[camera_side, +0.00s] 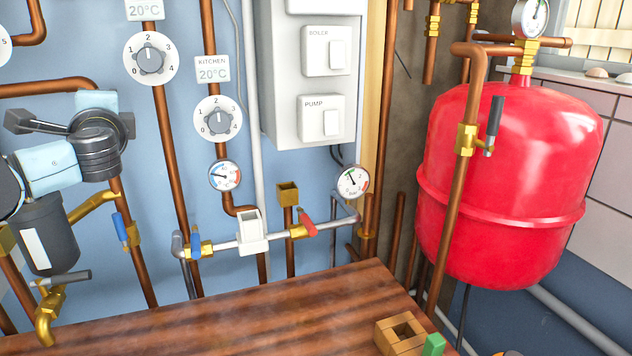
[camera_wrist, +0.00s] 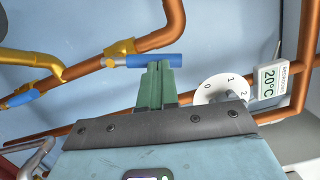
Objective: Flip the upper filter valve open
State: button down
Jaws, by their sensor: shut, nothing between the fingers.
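In the wrist view the upper filter valve has a brass body (camera_wrist: 120,50) on a copper pipe and a blue handle (camera_wrist: 155,61). In the side view my arm hides this valve and my fingertips. A lower valve's blue handle (camera_side: 120,229) shows beside the black filter canister (camera_side: 45,238), roughly along its pipe; it also shows in the wrist view (camera_wrist: 22,98).
A yellow branch pipe (camera_side: 94,205) joins the filter to the copper pipe. A white dial (camera_wrist: 215,90) and a 20°C plate (camera_wrist: 270,80) lie right of my fingers. A grey-handled valve (camera_side: 68,277) is below the canister. The wooden table (camera_side: 200,315) is mostly clear.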

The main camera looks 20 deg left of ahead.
dwell(0.3)
jog(key=w+d+f+v, duration=0.1)
jog(key=w+v, duration=0.1)
jog(key=v, duration=1)
jog(key=shift+s+d, duration=0.2)
jog(key=shift+d, duration=0.3)
jog(key=shift+f, duration=0.1)
